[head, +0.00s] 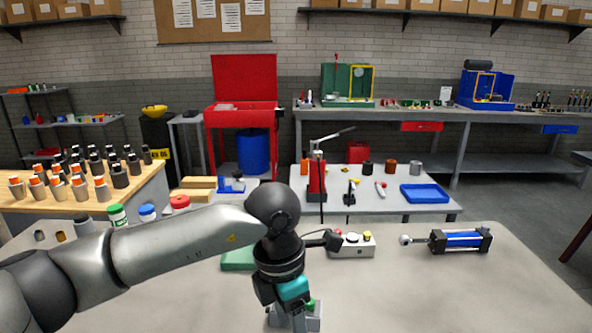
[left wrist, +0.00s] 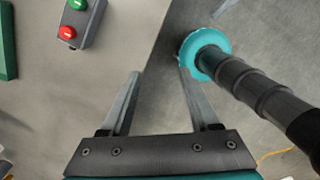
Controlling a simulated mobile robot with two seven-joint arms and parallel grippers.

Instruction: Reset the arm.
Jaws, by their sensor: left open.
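My left arm reaches in from the left in the head view and bends down at the middle. Its dark wrist with a teal part points down over the front of the near table. My left gripper (left wrist: 158,68) is open in the left wrist view, with nothing between its fingers. A grey button box (left wrist: 80,20) with a green and a red button lies ahead and to the left of the fingers, apart from them. It also shows partly behind my wrist in the head view (head: 312,318). My right arm and gripper are out of view.
The near table (head: 400,295) is clear at the front right. On it are a green block (head: 236,260), a white control box (head: 352,245) and a blue-black cylinder (head: 460,240). Capped bottles (head: 117,215) stand behind my forearm.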

